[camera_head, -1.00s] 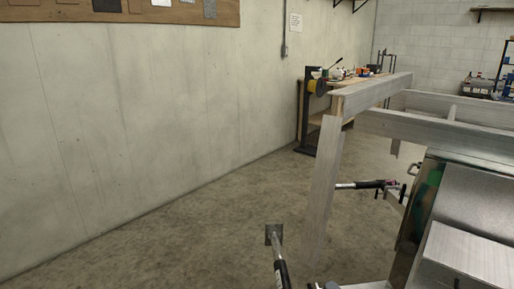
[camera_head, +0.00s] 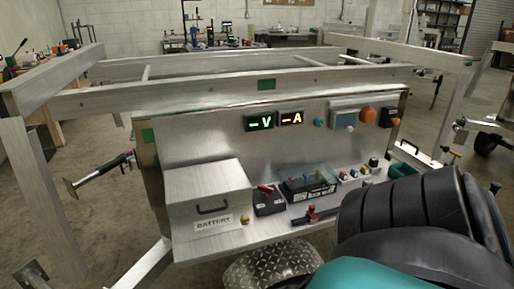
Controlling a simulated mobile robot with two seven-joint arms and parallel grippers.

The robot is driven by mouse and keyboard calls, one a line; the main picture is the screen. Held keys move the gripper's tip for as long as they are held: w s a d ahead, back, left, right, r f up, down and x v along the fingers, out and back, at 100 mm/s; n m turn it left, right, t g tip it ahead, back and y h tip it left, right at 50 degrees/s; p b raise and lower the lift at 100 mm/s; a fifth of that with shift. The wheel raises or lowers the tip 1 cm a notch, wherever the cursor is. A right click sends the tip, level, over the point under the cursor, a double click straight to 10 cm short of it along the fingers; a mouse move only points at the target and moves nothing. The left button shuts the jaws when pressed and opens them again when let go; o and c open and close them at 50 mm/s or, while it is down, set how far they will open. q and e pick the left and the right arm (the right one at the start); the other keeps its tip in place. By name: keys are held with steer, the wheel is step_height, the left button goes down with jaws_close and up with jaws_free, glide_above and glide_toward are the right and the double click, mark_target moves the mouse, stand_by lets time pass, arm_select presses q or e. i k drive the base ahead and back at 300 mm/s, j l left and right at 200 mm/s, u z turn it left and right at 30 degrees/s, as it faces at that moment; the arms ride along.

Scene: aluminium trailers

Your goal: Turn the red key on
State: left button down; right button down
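An aluminium panel (camera_head: 215,140) with a low shelf fills the middle of the view. A red lever-like part (camera_head: 265,188) sits on a small black box (camera_head: 270,204) on the shelf. A second red part (camera_head: 312,211), with a dark flat bar, lies at the shelf's front edge, right of the box. Either could be the red key; I cannot tell which, nor its turned position. The display above shows a green "–V" (camera_head: 259,122) and an orange "–A" (camera_head: 291,118). Neither of my grippers is in view. My black and teal arm parts cover the lower right.
A metal box labelled BATTERY (camera_head: 207,190) stands left on the shelf. A black battery-like unit (camera_head: 309,187) and several small coloured knobs are to the right. Trailer beams (camera_head: 235,90) run behind and left. A diamond-plate fender (camera_head: 270,272) is below the shelf.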

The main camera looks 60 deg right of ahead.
mark_target(266, 191)
steer(key=z, duration=1.95)
steer(key=i+l+u, duration=0.1)
steer(key=u, duration=0.9)
steer(key=l+u, duration=0.65)
steer(key=l, duration=0.2)
steer(key=k, duration=0.05)
